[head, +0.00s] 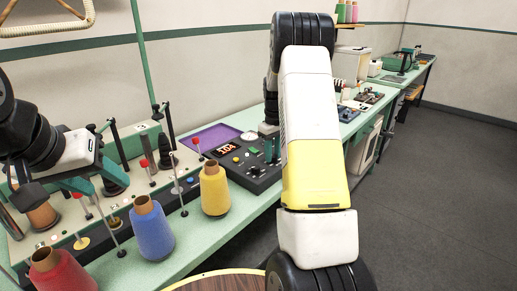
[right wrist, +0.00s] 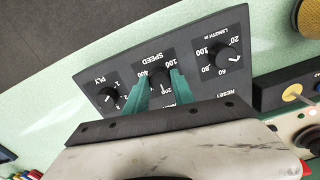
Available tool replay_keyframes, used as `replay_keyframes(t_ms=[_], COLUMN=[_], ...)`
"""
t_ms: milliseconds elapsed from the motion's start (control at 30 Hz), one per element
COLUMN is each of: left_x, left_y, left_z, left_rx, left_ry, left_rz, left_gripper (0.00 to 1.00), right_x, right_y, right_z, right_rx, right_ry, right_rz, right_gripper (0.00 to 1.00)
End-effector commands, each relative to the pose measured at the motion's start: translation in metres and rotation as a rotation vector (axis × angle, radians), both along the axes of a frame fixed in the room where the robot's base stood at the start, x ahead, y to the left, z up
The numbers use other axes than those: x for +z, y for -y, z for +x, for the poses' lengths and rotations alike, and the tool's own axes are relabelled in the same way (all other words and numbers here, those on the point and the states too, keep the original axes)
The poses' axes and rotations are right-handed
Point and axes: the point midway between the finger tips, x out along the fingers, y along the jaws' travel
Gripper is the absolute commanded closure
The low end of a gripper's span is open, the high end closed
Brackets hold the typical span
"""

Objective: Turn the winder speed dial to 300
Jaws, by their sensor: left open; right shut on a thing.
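The winder's speed dial (right wrist: 160,80) is a black knob on the dark control panel (right wrist: 190,48), under the upside-down word SPEED in the right wrist view. My right gripper (right wrist: 160,92) is shut on it, with a teal finger on each side. The fingers hide part of the scale; 100, 400 and 200 show, and the pointer seems to lie near 200. In the head view the panel (head: 262,182) has a lit red display, too small to read surely. My right gripper (head: 272,150) is partly behind my arm there. My left gripper (head: 92,183) is open above the left machine.
The ply dial (right wrist: 108,97) and length dial (right wrist: 228,55) flank the speed dial. Yellow (head: 214,190), blue (head: 152,230) and red (head: 60,272) yarn cones stand along the bench front. A purple tray (head: 208,138) lies behind the panel. Thin posts stand near my left gripper.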

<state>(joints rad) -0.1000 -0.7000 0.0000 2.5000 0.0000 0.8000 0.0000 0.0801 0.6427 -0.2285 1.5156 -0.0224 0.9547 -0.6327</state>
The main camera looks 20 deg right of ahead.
Motion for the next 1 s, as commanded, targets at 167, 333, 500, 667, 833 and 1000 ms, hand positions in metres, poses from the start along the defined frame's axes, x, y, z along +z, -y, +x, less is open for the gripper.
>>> replay_keyframes(t_ms=[167, 333, 500, 667, 833, 1000], left_x=[0.0000, 0.0000, 0.0000, 0.0000, 0.0000, 0.0000], left_y=[0.0000, 0.0000, 0.0000, 0.0000, 0.0000, 0.0000], left_z=[0.0000, 0.0000, 0.0000, 0.0000, 0.0000, 0.0000], left_rx=[0.000, 0.000, 0.000, 0.000, 0.000, 0.000], left_ry=[0.000, 0.000, 0.000, 0.000, 0.000, 0.000], left_rz=[0.000, 0.000, 0.000, 0.000, 0.000, 0.000], left_gripper=[0.47, 0.47, 0.47, 0.47, 0.47, 0.47], right_x=[0.0004, 0.0004, 0.0005, 0.0006, 0.0005, 0.0005], right_y=[0.0001, 0.0004, 0.0001, 0.0001, 0.0002, -0.0001], right_z=[0.0002, 0.0001, 0.0003, 0.0004, 0.0004, 0.0004], right_rx=[-0.066, -0.184, -0.337, -0.491, -0.648, -0.788], right_ry=[0.001, 0.000, 0.000, 0.001, 0.001, 0.001], right_rz=[-0.001, -0.001, -0.001, -0.001, -0.001, -0.001], right_gripper=[1.00, 1.00, 1.00, 1.00, 1.00, 1.00])
